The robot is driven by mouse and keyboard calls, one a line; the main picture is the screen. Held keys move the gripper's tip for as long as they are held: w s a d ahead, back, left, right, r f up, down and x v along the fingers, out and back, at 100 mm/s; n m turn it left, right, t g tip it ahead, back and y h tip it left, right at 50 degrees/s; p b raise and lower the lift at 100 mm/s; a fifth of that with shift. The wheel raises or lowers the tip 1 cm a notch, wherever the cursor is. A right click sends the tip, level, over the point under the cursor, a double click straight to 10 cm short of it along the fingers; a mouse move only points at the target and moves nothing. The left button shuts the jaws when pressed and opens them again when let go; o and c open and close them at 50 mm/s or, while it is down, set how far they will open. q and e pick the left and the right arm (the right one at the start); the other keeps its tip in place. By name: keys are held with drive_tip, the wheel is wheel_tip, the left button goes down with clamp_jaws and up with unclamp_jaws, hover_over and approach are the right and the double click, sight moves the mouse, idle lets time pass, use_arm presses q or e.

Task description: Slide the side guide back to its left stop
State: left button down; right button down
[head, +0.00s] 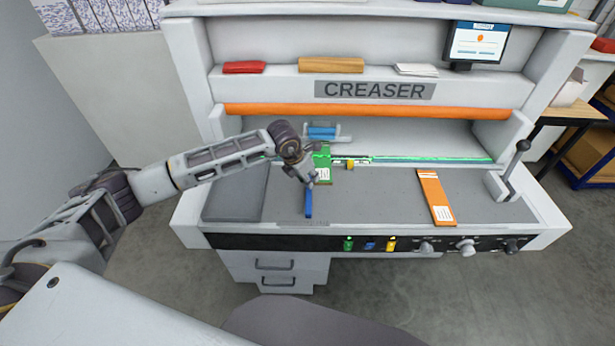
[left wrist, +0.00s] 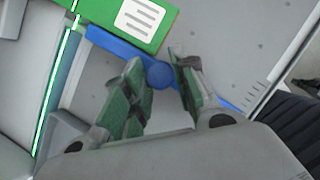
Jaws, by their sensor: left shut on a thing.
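The side guide is a blue bar (head: 308,204) on the grey bed of the creaser, running front to back. In the left wrist view the blue bar (left wrist: 115,46) crosses diagonally and carries a round blue knob (left wrist: 160,76). My left gripper (head: 311,183) is over the bar, its fingers on either side of the knob and shut on it. The gripper hides the bar's rear part in the head view. A green card with a white label (head: 324,174) lies close along the bar's right side. I cannot pick out the left stop. My right gripper is not in view.
An orange card (head: 436,197) lies on the bed to the right. A dark grey pad (head: 236,193) covers the bed's left end. A small yellow piece (head: 350,165) sits by the green-lit line at the back. A lever (head: 516,160) stands at the right end.

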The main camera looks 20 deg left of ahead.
use_arm(q)
drive_tip(key=shift+a, duration=0.1)
drive_tip(key=shift+s+a+f+b, duration=0.1)
drive_tip(key=shift+a+b, duration=0.2)
drive_tip(key=shift+a, duration=0.25)
drive_tip(key=shift+s+a+b, duration=0.45)
drive_tip(key=shift+a+b, duration=0.1)
drive_tip(key=shift+a, duration=0.95)
drive_tip(key=shift+s+a+b, duration=0.4)
drive_tip(key=shift+a+b, duration=0.2)
drive_tip(key=shift+a, duration=0.9)
drive_tip(key=shift+s+a+b, duration=0.45)
drive_tip(key=shift+a+b, duration=0.1)
drive_tip(key=shift+a, duration=0.95)
drive_tip(key=c, duration=1.5)
unclamp_jaws()
drive_tip(key=shift+c, duration=0.2)
drive_tip(key=o, duration=0.4)
drive_tip(key=shift+a, duration=0.1)
